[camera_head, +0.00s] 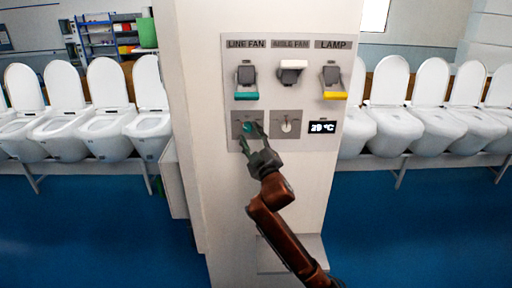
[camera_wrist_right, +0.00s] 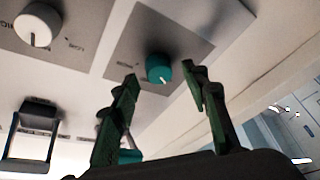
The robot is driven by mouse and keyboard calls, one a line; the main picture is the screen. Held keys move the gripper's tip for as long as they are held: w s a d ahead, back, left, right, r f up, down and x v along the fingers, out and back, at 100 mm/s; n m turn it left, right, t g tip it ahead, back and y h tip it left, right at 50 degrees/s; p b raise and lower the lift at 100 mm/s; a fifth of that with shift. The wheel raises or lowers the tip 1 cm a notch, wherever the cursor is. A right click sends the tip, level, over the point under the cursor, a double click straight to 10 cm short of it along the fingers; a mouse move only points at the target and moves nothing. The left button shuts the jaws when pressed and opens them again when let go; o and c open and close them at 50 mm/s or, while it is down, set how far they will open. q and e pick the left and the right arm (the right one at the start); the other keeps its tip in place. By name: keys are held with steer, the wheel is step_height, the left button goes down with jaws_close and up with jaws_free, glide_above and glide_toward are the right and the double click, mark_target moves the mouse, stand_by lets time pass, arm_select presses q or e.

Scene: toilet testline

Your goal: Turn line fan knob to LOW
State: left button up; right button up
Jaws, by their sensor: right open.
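The line fan knob is a teal dial (camera_head: 249,128) on a grey plate, below the LINE FAN label (camera_head: 245,43) and its teal-handled lever (camera_head: 246,84). In the right wrist view the teal knob (camera_wrist_right: 158,68) has a white mark and lies between and beyond the open fingertips. My right gripper (camera_head: 252,138) is in front of the plate, its fingers on either side of the knob; contact cannot be told. It also shows in the right wrist view (camera_wrist_right: 165,85), open and empty. The lettering by the teal knob is too small to read. My left gripper is not in view.
A white knob (camera_head: 287,126) sits just right of the teal one, and also shows in the wrist view (camera_wrist_right: 38,25). A white lever (camera_head: 291,66), yellow lever (camera_head: 333,83) and temperature display (camera_head: 323,128) share the panel (camera_head: 270,98). Rows of toilets (camera_head: 150,125) flank the pillar.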

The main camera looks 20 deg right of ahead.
steer(key=v, duration=1)
